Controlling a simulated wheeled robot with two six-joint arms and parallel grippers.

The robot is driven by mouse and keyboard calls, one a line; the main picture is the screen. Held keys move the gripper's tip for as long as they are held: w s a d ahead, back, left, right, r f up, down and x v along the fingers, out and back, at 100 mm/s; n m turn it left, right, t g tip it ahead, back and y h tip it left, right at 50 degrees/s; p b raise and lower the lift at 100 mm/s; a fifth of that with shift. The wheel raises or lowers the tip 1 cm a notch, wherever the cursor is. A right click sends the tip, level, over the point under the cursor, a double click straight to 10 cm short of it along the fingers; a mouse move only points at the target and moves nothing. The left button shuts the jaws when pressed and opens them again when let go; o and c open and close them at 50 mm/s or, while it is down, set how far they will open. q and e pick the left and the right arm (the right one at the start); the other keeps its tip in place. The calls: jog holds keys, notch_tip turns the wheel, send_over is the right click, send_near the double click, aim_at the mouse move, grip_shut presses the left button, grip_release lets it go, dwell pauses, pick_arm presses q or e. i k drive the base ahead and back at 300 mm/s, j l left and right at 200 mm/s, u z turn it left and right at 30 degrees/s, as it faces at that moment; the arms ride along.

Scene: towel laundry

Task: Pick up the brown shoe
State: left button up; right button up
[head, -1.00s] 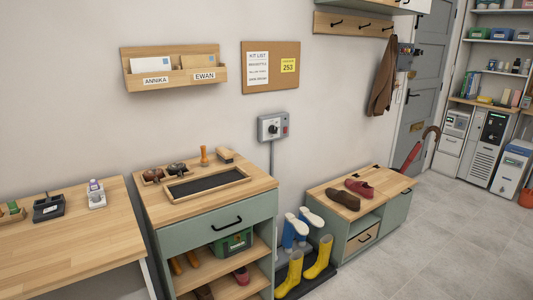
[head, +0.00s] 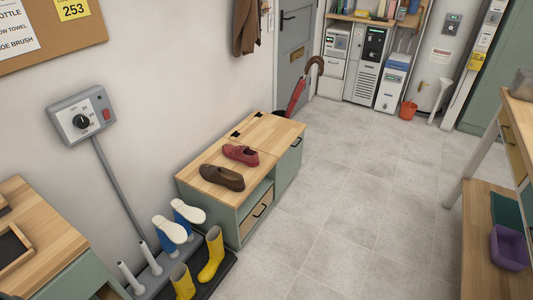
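The brown shoe (head: 222,177) lies on the wooden top of the low green bench (head: 211,190), near its front left. A red shoe (head: 241,154) lies just behind it on the same top. Neither of my grippers shows in the head view.
Yellow boots (head: 211,255) and blue-and-white boots (head: 180,220) are on a dark boot rack left of the bench. A wooden-topped cabinet (head: 45,233) is at lower left. A wooden shelf unit with a purple bin (head: 509,248) stands at right. The tiled floor (head: 340,215) between is clear.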

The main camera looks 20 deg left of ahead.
aim_at(234, 181)
jog(key=i+l+u, duration=0.25)
jog(key=i+u, duration=0.15)
jog(key=i, duration=0.15)
jog(key=i+l+u, duration=0.8)
jog(key=i+l, duration=0.15)
